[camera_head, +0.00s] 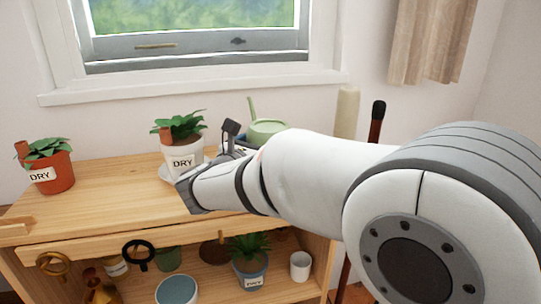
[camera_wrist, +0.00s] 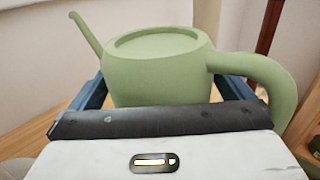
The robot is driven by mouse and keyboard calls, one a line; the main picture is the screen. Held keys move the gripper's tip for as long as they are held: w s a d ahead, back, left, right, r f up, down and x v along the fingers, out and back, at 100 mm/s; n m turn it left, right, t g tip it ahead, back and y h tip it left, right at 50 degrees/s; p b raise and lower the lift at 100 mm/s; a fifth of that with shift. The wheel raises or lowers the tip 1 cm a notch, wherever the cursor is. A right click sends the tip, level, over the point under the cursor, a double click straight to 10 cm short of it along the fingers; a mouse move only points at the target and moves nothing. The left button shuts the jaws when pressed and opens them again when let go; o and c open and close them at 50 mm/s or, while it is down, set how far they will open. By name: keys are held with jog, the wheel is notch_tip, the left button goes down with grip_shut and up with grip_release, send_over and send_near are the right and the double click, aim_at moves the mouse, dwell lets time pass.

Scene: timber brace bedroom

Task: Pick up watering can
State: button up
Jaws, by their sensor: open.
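The pale green watering can (camera_head: 267,130) stands at the back right of the wooden bench top, partly hidden by my arm in the head view. Its thin spout points up and to the left. In the wrist view the can (camera_wrist: 155,75) fills the middle, spout at left and curved handle at right. My gripper (camera_head: 233,137) is open and close in front of the can. Its dark front edge covers the can's base in the wrist view. Blue edges (camera_wrist: 92,95) show on both sides of the can; I cannot tell whether it touches them.
A white pot (camera_head: 183,158) marked DRY stands just left of my gripper, and a terracotta pot (camera_head: 49,175) marked DRY farther left. The bench top (camera_head: 110,190) is clear between them. A lower shelf holds several pots and a white cup (camera_head: 300,266). The window wall rises behind.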

jog(key=shift+w+d, duration=0.2)
jog(key=shift+w, duration=0.15)
jog(key=shift+c, duration=0.2)
jog(key=c, duration=1.5)
jog(key=shift+r, duration=0.15)
jog(key=shift+c, duration=0.2)
